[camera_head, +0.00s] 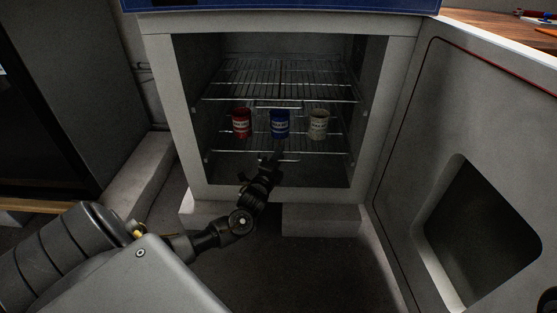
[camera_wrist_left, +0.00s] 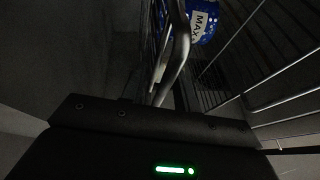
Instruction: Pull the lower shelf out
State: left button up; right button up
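The lower shelf (camera_head: 330,151) is a wire rack inside the open drying oven. A red cup (camera_head: 241,123), a blue cup (camera_head: 280,123) and a pale cup (camera_head: 318,124) stand on it. My left gripper (camera_head: 272,164) is at the middle of the shelf's front edge. In the left wrist view, a bent metal bar (camera_wrist_left: 182,50) runs down to the dark gripper body, with the blue cup (camera_wrist_left: 203,22) and rack wires (camera_wrist_left: 270,95) beyond. The fingertips are hidden there, so I cannot tell whether they close on the bar.
The upper shelf (camera_head: 285,99) is empty. The oven door (camera_head: 480,130) stands open at the right. A dark cabinet (camera_head: 60,100) stands at the left. The floor (camera_head: 300,270) in front of the oven is clear apart from my left arm.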

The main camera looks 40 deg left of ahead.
pick_arm(q)
jog(key=c, duration=0.7)
grip_shut()
jog(key=shift+r, duration=0.1)
